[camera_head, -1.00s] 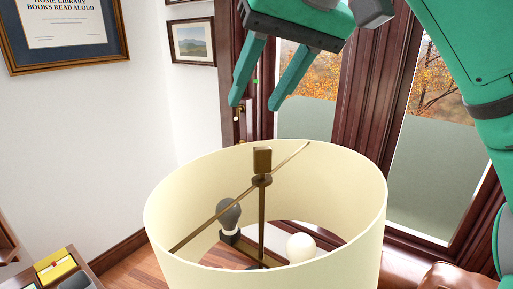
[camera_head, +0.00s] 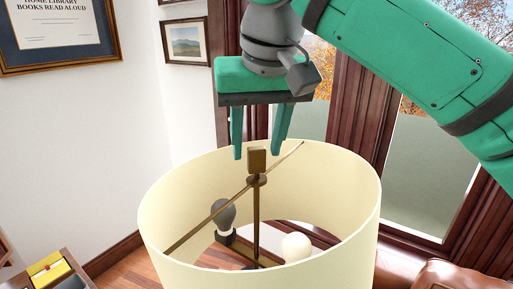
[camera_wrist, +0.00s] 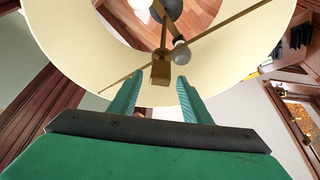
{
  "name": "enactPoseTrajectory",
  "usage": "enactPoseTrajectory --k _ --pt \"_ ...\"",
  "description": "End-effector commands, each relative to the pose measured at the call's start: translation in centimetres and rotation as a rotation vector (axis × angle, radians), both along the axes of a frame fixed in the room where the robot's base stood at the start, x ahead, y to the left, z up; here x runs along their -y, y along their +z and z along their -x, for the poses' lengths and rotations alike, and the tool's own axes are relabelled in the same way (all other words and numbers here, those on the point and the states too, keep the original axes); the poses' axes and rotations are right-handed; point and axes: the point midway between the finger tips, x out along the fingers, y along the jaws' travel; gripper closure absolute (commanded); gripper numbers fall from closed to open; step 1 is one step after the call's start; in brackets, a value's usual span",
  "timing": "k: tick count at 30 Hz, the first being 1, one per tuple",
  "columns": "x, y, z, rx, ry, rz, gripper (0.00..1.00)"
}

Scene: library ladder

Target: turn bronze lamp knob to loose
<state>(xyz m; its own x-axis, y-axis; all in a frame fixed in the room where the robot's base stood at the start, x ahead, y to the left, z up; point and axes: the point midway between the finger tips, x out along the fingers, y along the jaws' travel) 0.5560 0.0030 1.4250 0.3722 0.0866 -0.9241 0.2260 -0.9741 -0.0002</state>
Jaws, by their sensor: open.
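The bronze lamp knob (camera_head: 257,160) is a small upright block on top of the lamp's central rod, above the bar that crosses the shade. It also shows in the wrist view (camera_wrist: 160,73), just beyond the fingertips and between their lines. My gripper (camera_head: 258,148) is open and points down over the lamp. Its two green fingers are on either side of the knob's top in the head view, with no visible contact. In the wrist view my gripper (camera_wrist: 158,84) holds nothing. The cream lampshade (camera_head: 160,215) surrounds the rod.
The shade's rim and thin crossbar (camera_head: 205,222) lie close below the fingers. A brown leather seat (camera_head: 440,275) is at the lower right. A wooden table with a yellow item (camera_head: 47,272) is lower left.

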Motion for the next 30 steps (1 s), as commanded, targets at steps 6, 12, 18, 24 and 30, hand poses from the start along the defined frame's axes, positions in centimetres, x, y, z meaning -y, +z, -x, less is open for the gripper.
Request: enactPoseTrajectory --k 6,12,18,24,30 --pt "-0.1 -1.4 -0.6 0.0 0.0 0.0 0.56" --pt "-0.1 -1.6 -0.6 0.0 0.0 0.0 0.56" --pt "-0.1 -1.6 -0.6 0.0 0.0 0.0 0.8" --pt "-0.1 -1.6 -0.6 0.0 0.001 -0.001 0.97" --pt "-0.2 -1.6 -0.7 0.0 0.034 -0.003 0.97"
